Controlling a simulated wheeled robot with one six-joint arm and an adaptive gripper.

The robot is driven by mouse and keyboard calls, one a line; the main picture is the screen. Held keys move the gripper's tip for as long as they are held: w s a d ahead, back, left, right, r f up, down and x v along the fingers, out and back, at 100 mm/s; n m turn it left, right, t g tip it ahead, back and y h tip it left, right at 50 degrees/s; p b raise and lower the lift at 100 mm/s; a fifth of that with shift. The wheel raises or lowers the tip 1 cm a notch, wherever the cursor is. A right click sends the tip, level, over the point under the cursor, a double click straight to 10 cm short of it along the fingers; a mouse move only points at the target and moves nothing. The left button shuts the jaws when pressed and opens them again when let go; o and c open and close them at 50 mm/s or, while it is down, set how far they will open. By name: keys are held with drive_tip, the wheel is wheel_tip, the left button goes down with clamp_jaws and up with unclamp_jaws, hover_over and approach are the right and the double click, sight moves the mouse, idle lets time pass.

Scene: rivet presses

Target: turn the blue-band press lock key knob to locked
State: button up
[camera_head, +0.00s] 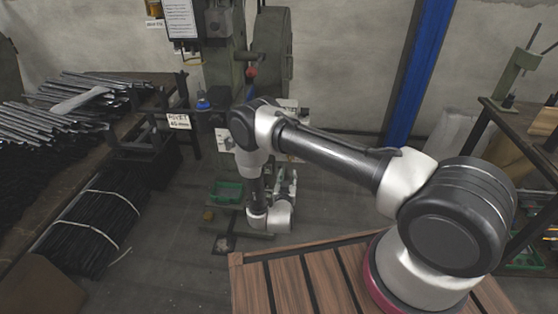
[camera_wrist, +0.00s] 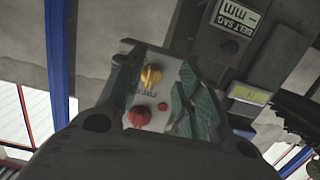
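In the wrist view, a yellow knob (camera_wrist: 151,77) sits on a pale panel above a red round button (camera_wrist: 138,116). The key knob cannot be made out there. My gripper (camera_head: 286,182) is low in front of the press, partly behind my arm. A dark body fills the bottom of the wrist view. I cannot tell the finger gap or any contact with the knob.
A sign (camera_wrist: 234,22) reading BELT SAG hangs upside down in the wrist view. In the head view, a rack of metal rods (camera_head: 70,100) is at left, a blue post (camera_head: 418,75) at right, and a green bin (camera_head: 228,192) sits low near my gripper.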

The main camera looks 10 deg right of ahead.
drive_tip(key=w+d+r+t, duration=0.1)
drive_tip(key=w+d+r, duration=0.1)
drive_tip(key=w, duration=0.5)
drive_tip(key=shift+w+d+r+t+h, duration=0.25)
drive_tip(key=shift+d+r+t+h, duration=0.05)
drive_tip(key=shift+r, duration=0.4)
clamp_jaws()
